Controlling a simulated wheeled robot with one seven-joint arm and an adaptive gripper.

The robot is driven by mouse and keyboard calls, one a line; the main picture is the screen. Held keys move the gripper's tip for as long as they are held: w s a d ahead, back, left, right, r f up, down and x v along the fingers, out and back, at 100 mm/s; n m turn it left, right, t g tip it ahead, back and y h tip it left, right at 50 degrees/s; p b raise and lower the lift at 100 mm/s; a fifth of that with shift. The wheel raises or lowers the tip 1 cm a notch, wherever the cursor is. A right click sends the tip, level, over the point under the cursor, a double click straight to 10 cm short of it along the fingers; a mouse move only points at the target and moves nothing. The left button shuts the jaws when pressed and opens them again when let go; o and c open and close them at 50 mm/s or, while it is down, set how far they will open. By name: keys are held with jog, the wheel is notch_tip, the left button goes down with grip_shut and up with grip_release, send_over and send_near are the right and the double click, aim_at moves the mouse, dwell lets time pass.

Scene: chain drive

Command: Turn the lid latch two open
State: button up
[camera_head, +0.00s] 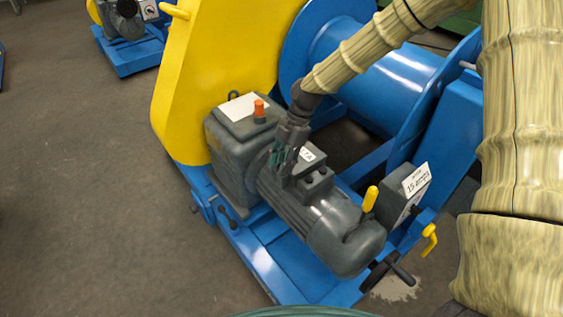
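My gripper (281,160) points down over the dark grey motor (318,215), close to its terminal box with a white label. The fingertips are small and dark against the motor, so I cannot tell whether they are open or shut, or touching it. I cannot tell for sure which part is lid latch two. A yellow lever (370,198) stands upright by the motor's right end. A bent yellow handle (430,240) sits at the lower right. Another yellow handle (174,11) sticks out from the top of the yellow guard (215,60).
A gearbox (232,150) with an orange cap (259,110) stands left of the motor. A grey labelled box (400,190) and a black handwheel (387,271) are at the right. A blue drum (375,75) lies behind. The floor (90,190) at left is clear.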

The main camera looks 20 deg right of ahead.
grip_shut()
jog(key=shift+r+m+p, duration=0.1)
jog(key=shift+m+p, duration=0.2)
jog(key=shift+p, duration=0.1)
jog(key=m+t+p, duration=0.1)
jog(key=m+p, duration=0.1)
jog(key=shift+r+m, duration=0.15)
jog(key=shift+m, duration=0.15)
jog(key=m+t+p, duration=0.2)
jog(key=m+p, duration=0.2)
jog(key=m, duration=0.1)
jog(key=shift+w, duration=0.15)
jog(key=m+t+p, duration=0.1)
jog(key=m, duration=0.1)
jog(key=m+h+p, duration=0.1)
jog(key=m, duration=0.1)
jog(key=shift+w+m+t, duration=0.15)
jog(key=shift+m+t, duration=0.25)
jog(key=shift+w+d+m+t+h+p, duration=0.15)
jog(key=shift+m+t+h+p, duration=0.3)
jog(key=shift+m+p, duration=0.85)
jog(key=shift+m+b, duration=0.3)
jog(key=shift+m, duration=0.2)
